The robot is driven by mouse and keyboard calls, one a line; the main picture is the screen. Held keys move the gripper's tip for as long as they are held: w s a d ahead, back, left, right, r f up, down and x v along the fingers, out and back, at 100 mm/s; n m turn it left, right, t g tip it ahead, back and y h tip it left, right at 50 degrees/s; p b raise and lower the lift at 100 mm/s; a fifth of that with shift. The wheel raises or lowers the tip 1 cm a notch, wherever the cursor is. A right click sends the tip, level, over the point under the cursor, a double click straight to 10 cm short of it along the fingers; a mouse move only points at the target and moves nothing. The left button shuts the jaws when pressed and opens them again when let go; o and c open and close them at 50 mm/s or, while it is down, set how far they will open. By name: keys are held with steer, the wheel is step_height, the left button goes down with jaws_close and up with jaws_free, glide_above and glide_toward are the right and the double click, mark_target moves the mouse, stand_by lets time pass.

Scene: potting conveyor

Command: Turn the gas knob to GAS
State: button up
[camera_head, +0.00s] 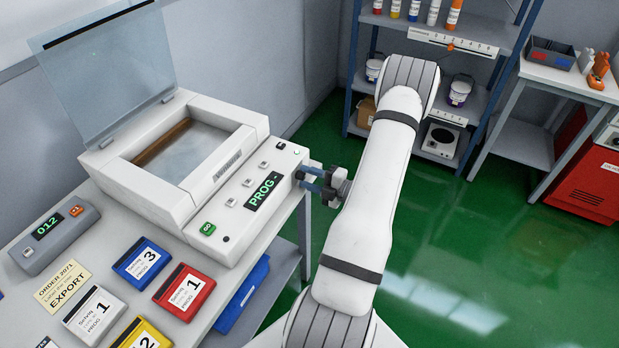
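A white machine (110,180) with its clear lid (108,75) raised stands on the table. Its sloping front panel has a green PROG display (264,191), several small buttons, a green button (208,229) and a small black round part (226,239). Another small dark part (281,145) sits at the panel's far right end. I cannot make out a GAS label or tell which part is the gas knob. My gripper (304,179) is at the machine's right end, beside the display, its fingers pointing left. The fingertips are small and dark here, and whether they touch or hold anything is unclear.
A grey box reading 012 (48,228), an order note (63,287) and several coloured cards, one red (184,292), lie on the table. A blue bin (243,293) is below its edge.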

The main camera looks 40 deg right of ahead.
steer(key=shift+o, duration=0.7)
steer(key=b+v, duration=0.1)
steer(key=v, duration=0.6)
steer(key=shift+s+b, duration=0.3)
steer(key=shift+s, duration=0.05)
steer(key=shift+d+r, duration=0.1)
